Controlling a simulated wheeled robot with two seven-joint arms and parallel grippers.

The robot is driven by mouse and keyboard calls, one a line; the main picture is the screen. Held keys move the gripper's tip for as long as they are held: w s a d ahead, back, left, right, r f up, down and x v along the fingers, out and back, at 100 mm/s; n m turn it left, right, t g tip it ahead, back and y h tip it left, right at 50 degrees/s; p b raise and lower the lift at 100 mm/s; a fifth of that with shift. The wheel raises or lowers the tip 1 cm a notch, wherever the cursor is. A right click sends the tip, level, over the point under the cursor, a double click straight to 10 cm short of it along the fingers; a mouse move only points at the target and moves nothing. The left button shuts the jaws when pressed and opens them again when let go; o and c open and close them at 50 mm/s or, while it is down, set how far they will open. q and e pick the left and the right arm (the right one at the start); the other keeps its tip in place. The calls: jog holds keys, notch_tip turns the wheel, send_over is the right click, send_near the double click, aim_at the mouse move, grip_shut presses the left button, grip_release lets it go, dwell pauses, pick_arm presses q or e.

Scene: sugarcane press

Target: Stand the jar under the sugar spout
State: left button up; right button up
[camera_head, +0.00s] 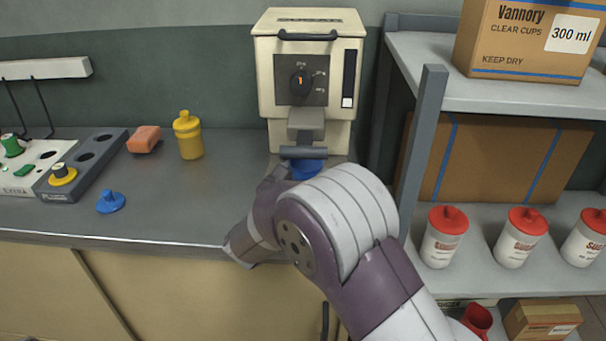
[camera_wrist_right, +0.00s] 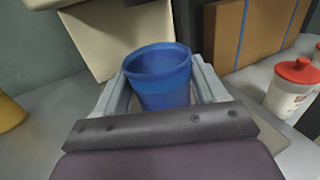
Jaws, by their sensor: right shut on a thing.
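The blue jar (camera_wrist_right: 160,82) is open-topped and upright in the right wrist view, between the two grey fingers of my right gripper (camera_wrist_right: 165,88), which is shut on it. In the head view a little of the blue jar (camera_head: 306,168) shows just below the grey spout (camera_head: 306,120) and dark bar of the cream dispenser (camera_head: 308,70). My right wrist hides most of the gripper (camera_head: 290,176) and jar there. Whether the jar's base touches the counter is hidden. My left gripper is not in view.
A blue knobbed lid (camera_head: 110,203), a yellow container (camera_head: 188,136) and an orange block (camera_head: 144,139) are on the counter (camera_head: 190,205) at left, beside a control panel (camera_head: 85,165). A grey shelf post (camera_head: 420,140) stands close right, with red-lidded jars (camera_head: 444,238) beyond.

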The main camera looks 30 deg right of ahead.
jog(key=shift+f, duration=0.15)
jog(key=o, duration=1.3)
jog(key=shift+o, duration=0.3)
jog(key=shift+r, duration=0.25)
jog(key=v, duration=1.2)
